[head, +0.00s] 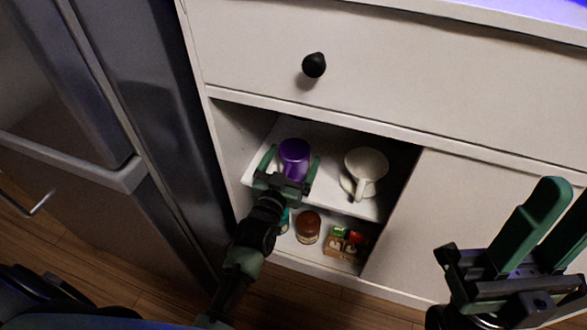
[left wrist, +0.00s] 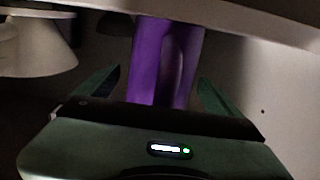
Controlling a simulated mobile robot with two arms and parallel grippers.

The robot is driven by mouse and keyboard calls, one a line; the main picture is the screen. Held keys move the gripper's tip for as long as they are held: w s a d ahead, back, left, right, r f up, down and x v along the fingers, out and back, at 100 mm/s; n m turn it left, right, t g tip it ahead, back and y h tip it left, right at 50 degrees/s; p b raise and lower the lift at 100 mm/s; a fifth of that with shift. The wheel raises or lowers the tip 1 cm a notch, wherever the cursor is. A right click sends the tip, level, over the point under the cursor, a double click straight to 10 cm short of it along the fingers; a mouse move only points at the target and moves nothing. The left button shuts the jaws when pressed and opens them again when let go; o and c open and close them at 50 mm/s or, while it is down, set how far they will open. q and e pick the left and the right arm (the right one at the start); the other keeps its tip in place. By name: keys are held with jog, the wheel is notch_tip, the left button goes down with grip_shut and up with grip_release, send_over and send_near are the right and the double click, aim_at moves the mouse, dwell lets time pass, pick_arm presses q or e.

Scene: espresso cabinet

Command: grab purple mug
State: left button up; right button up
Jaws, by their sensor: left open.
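The purple mug (head: 294,150) stands on the upper shelf of the open cabinet section. My left gripper (head: 294,160) is open, with one finger on each side of the mug. In the left wrist view the mug (left wrist: 147,60) shows between the two spread fingers (left wrist: 160,78), with gaps on both sides. Its far side and part of its body are hidden. My right gripper (head: 566,192) is open and empty in front of the cabinet at the lower right.
A brown jar (head: 308,226) and small boxes (head: 342,246) are below. The cabinet's side wall is close on the left, and a drawer with a black knob (head: 314,65) is above.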

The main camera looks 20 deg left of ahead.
pick_arm(q)
jog(key=shift+w, duration=0.3)
jog(key=c, duration=1.7)
jog(key=shift+r, duration=0.1)
jog(key=shift+c, duration=0.6)
